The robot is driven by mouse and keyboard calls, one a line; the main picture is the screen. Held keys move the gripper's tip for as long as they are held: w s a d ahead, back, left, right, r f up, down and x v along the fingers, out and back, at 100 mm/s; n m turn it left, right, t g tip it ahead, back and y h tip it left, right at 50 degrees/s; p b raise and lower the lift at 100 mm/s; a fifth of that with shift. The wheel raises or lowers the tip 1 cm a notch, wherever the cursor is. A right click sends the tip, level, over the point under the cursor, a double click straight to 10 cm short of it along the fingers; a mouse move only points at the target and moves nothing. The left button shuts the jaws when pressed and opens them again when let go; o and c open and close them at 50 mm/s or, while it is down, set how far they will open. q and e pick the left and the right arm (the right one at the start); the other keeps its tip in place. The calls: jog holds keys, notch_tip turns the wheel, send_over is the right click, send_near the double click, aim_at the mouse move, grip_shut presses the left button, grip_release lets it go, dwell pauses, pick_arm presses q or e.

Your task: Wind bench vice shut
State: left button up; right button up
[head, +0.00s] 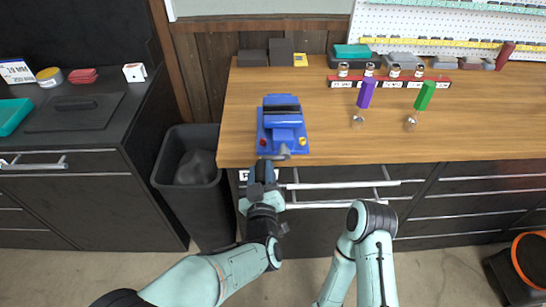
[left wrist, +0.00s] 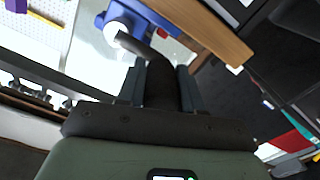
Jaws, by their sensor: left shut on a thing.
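The blue bench vice (head: 282,132) stands at the front edge of the wooden workbench (head: 330,145). Its grey crank handle (head: 283,154) sticks out at the front, towards me. My left gripper (head: 264,170) is at the front edge of the bench, just below the vice, shut on the crank handle. In the left wrist view the dark bent crank arm (left wrist: 137,43) leads from the blue vice (left wrist: 112,15) to the grip between the fingers (left wrist: 160,85). The fingers hide part of the handle. My right arm shows at the lower middle, but its gripper is out of view.
A purple-handled tool (head: 366,94) and a green-handled tool (head: 424,96) stand on the bench to the right. A red rack (head: 445,86) with small jars is behind them. Drawer handles (head: 340,185) jut out below. A black bin (head: 188,180) stands left.

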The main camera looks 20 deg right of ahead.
pick_arm(q)
jog(key=r+p, duration=0.1)
jog(key=d+r+p, duration=0.1)
jog(key=r, duration=0.1)
jog(key=shift+s+r, duration=0.15)
jog(key=shift+r, duration=0.15)
jog(key=shift+d+r, duration=0.1)
jog(key=d+r, duration=0.1)
jog(key=s+d+p, duration=0.1)
jog(key=d, duration=0.1)
jog(key=shift+r, duration=0.35)
